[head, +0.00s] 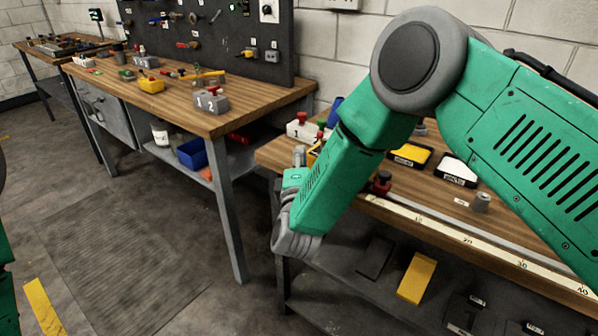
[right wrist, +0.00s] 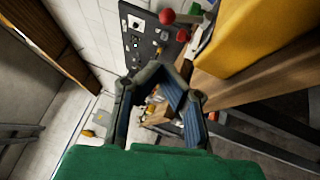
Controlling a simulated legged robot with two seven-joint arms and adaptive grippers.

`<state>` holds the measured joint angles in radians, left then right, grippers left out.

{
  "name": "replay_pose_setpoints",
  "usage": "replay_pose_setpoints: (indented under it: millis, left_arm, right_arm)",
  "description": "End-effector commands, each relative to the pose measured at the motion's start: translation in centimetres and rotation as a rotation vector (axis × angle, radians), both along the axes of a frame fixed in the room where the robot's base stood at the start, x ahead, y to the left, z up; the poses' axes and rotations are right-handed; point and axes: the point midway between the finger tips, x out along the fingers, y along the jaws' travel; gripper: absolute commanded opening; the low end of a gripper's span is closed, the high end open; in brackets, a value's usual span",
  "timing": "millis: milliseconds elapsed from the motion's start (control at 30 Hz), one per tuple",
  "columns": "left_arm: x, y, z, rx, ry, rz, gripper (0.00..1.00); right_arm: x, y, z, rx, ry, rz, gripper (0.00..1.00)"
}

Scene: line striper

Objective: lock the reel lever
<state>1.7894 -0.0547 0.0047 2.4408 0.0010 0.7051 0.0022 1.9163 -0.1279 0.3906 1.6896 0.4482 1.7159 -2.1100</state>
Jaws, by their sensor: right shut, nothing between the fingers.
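I cannot pick out the reel lever for certain in either view. At the near bench's left end, a white block (head: 297,132) carries a red knob (head: 302,117), with a green knob (head: 321,124) beside it. A red knob (right wrist: 167,16) and a green knob (right wrist: 195,9) also show at the top of the right wrist view. My right gripper (right wrist: 160,72) is shut and empty, with its fingertips meeting below these knobs and apart from them. In the head view my right forearm hides most of that gripper and part of the bench. My left gripper is out of view.
A large yellow object (right wrist: 258,35) stands close on the right in the wrist view. A red-and-black knob (head: 381,182) sits by the ruler strip (head: 440,225) on the near bench. Another bench (head: 180,105) stands at left under a dark tool board (head: 225,40). Floor between is clear.

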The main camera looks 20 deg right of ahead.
Motion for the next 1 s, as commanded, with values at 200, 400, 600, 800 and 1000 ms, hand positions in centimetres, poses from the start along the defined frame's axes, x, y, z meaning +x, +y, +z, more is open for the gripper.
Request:
replay_pose_setpoints:
  millis: [200, 400, 600, 800, 1000]
  left_arm:
    - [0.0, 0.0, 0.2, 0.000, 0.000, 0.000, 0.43]
    - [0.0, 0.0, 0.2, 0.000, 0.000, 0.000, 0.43]
    - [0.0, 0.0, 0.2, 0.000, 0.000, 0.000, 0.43]
    - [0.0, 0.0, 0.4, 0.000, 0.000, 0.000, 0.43]
    - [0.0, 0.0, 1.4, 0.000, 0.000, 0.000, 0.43]
  right_arm:
    - [1.5, -2.7, 0.8, 0.000, 0.001, -0.001, 0.00]
    - [1.9, -3.5, 1.0, 0.000, 0.000, 0.001, 0.00]
    - [1.9, -3.5, 1.0, 0.000, 0.000, 0.001, 0.00]
    - [1.9, -3.5, 1.1, 0.004, 0.003, 0.001, 0.00]
    - [2.0, -3.6, 1.5, 0.035, 0.027, 0.001, 0.00]
